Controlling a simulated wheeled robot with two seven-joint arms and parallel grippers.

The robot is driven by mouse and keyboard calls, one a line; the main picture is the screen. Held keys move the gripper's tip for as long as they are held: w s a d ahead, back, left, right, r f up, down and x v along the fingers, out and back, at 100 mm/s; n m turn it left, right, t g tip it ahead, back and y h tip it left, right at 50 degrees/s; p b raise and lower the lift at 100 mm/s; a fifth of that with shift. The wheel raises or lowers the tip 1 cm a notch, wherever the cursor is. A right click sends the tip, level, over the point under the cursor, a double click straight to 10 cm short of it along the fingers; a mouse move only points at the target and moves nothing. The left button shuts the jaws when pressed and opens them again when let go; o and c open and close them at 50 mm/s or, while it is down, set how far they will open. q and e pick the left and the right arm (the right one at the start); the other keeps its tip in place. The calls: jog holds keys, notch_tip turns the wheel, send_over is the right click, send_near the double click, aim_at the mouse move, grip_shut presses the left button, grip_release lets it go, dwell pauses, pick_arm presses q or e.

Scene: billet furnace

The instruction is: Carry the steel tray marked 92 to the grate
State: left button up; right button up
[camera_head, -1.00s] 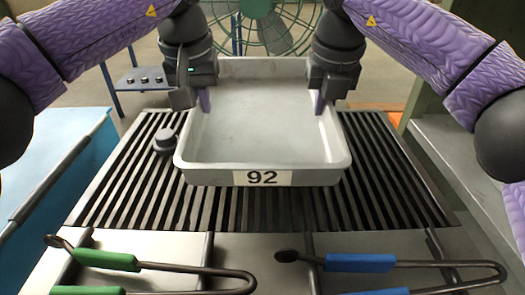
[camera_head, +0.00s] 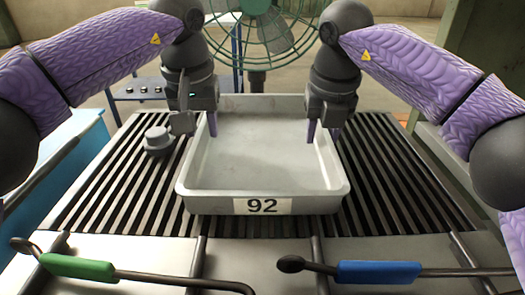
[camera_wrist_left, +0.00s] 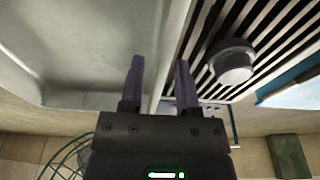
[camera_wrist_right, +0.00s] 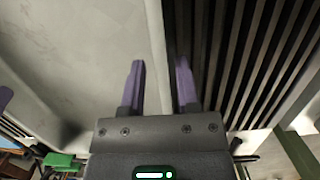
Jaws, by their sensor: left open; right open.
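The steel tray marked 92 (camera_head: 262,206) sits on the slatted grate (camera_head: 393,185) in the head view, its label facing me. My left gripper (camera_head: 201,130) is at the tray's left wall, toward the far end. In the left wrist view its purple fingers (camera_wrist_left: 160,84) are open, one on each side of the tray rim. My right gripper (camera_head: 322,136) is at the right wall. In the right wrist view its fingers (camera_wrist_right: 158,84) are open astride the rim. Whether the fingers touch the wall cannot be told.
A grey round knob-like object (camera_head: 158,140) stands on the grate left of the tray. Tongs with green (camera_head: 77,267) and blue (camera_head: 378,272) grips lie in front. A blue bin (camera_head: 70,160) is at left, a green fan (camera_head: 262,30) behind.

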jog(key=shift+r, duration=0.35)
pick_arm(q)
notch_tip(320, 180, up, 11)
jog(key=s, duration=0.2)
pick_arm(e)
notch_tip(320, 180, up, 11)
jog(key=s, duration=0.2)
pick_arm(q)
jog(key=shift+f, duration=0.1)
pick_arm(e)
jog(key=shift+s, duration=0.1)
